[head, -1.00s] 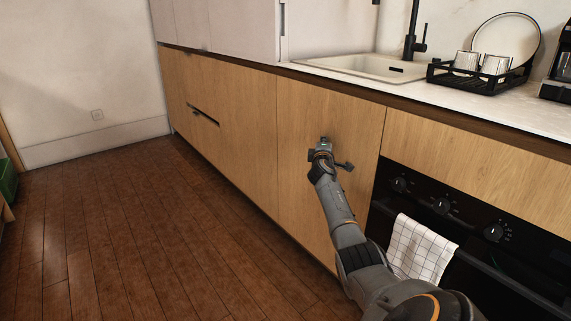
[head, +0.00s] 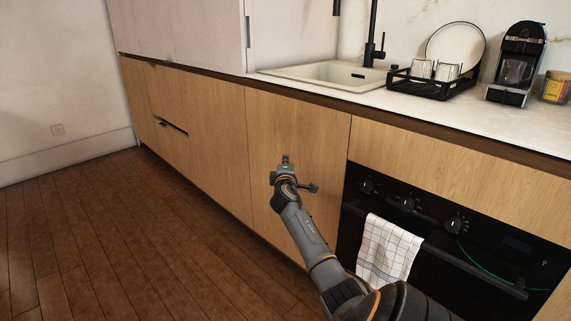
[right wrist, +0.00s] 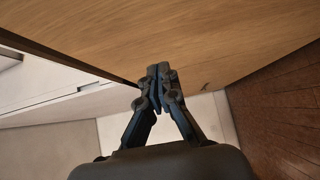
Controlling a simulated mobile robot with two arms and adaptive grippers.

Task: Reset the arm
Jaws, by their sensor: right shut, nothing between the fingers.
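My right arm reaches up from the bottom of the head view, and its right gripper (head: 287,162) is in front of the wooden cabinet door (head: 318,140) under the sink. In the right wrist view the gripper (right wrist: 158,70) is shut with its fingertips together and nothing between them. Wooden cabinet fronts (right wrist: 200,35) fill the top of that view. I cannot tell how far the fingertips are from the door. My left gripper is not in view.
A black oven (head: 440,235) with a checked towel (head: 388,250) on its handle is right of the arm. Above are the sink (head: 325,75), a dish rack (head: 432,85) and a coffee machine (head: 517,65). Open wooden floor (head: 120,240) lies to the left.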

